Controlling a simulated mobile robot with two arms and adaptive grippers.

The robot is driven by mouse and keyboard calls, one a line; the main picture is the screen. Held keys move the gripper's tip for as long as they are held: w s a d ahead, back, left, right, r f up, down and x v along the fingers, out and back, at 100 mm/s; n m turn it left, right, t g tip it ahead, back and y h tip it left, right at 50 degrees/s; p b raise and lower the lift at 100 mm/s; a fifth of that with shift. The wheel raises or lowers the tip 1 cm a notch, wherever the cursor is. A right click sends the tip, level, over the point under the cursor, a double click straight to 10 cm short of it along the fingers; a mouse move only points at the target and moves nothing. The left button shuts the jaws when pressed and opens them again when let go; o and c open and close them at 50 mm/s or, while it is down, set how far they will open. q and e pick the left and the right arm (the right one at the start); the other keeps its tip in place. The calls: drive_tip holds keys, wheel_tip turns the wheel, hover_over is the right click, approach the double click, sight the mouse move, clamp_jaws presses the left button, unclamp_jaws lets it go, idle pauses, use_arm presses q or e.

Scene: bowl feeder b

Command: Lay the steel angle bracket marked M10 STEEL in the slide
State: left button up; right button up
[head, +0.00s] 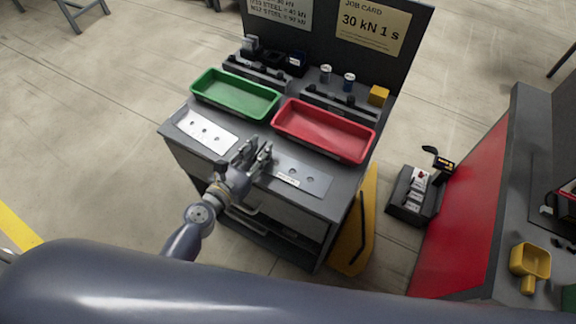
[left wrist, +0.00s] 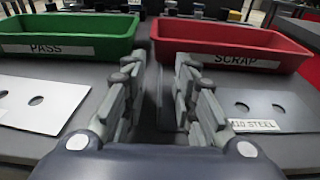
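A grey metal plate (head: 300,178) with round holes lies on the bench top at the front right. My left gripper (head: 258,155) is over the front of the bench, left of that plate. I cannot make out which part is the slide. My right gripper is not in view.
A green PASS tray (head: 196,93) and a red SCRAP tray (head: 368,153) stand behind the plates. Behind them are dark fixtures, small cans and a yellow block (head: 378,95). A back panel holds a job card (head: 372,27).

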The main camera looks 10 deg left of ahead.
use_arm(q)
drive_tip(key=shift+w+d, duration=0.15)
drive_tip(key=shift+w, duration=0.2)
drive_tip(key=shift+c, duration=0.2)
clamp_jaws()
drive_tip(key=shift+r, duration=0.1)
